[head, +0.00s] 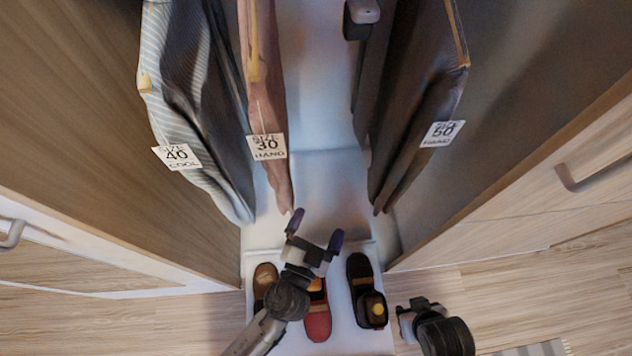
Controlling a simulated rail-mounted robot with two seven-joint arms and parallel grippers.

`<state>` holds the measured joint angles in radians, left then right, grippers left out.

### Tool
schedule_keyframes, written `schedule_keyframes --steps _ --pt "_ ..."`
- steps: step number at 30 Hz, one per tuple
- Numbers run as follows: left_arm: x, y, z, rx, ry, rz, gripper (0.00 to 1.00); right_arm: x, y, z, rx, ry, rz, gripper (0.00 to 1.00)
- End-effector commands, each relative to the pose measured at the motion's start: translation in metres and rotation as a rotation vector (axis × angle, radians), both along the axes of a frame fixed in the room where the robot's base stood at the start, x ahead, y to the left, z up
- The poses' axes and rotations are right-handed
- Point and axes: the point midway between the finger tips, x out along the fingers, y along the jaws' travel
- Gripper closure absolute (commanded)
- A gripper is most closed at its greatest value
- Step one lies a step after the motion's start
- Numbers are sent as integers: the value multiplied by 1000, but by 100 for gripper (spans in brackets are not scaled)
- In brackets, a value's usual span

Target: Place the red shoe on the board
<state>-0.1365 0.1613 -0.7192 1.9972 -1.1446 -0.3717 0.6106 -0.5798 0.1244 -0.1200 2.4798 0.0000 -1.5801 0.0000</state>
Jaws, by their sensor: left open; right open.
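The red shoe (318,322) stands on the white board (345,340) at the bottom of the wardrobe, between a brown shoe and a black shoe. My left gripper (316,224) is open and empty; in the picture it lies above the red shoe, its fingers pointing toward the wardrobe's back. My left wrist hides part of the red shoe and part of the brown shoe (265,275). My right gripper (411,308) is open, to the right of the board and the black shoe (367,290). What lies between its fingers is hard to make out.
Clothes with size tags hang above: a striped shirt (175,80), a pinkish garment (268,100) and a dark garment (425,110). Wooden cabinets with handles (592,178) flank the opening on both sides. Wooden floor (510,292) is clear at the right; a grey striped mat (540,349) lies at the lower right.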

Motion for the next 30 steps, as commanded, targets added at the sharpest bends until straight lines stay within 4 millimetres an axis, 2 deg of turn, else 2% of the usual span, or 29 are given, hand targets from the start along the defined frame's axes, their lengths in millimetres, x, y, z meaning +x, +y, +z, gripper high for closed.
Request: schedule_keyframes --steps 1,3,6,9,12,15,18,21,30 --pt "2 35 -7 -39 101 129 0 0 0 0 -1 0 1 57" --pt "-1 82 -22 -73 261 294 0 0 0 0 -1 0 1 57" --pt "-24 139 -47 -101 516 472 0 0 0 0 -1 0 1 57" --pt "-60 179 -70 -106 772 572 0 0 0 0 -1 0 1 57" --pt "-98 203 -83 -98 991 601 0 0 0 0 -1 0 1 57" --pt "-131 215 -88 -84 1158 590 0 0 0 0 1 0 -1 57" --pt "-155 221 -89 -71 1271 563 0 0 1 0 3 0 -2 57" --pt "-170 223 -88 -61 1336 542 0 0 2 0 5 1 -4 57" --pt "-177 224 -88 -56 1370 527 0 0 2 0 8 0 -6 57"
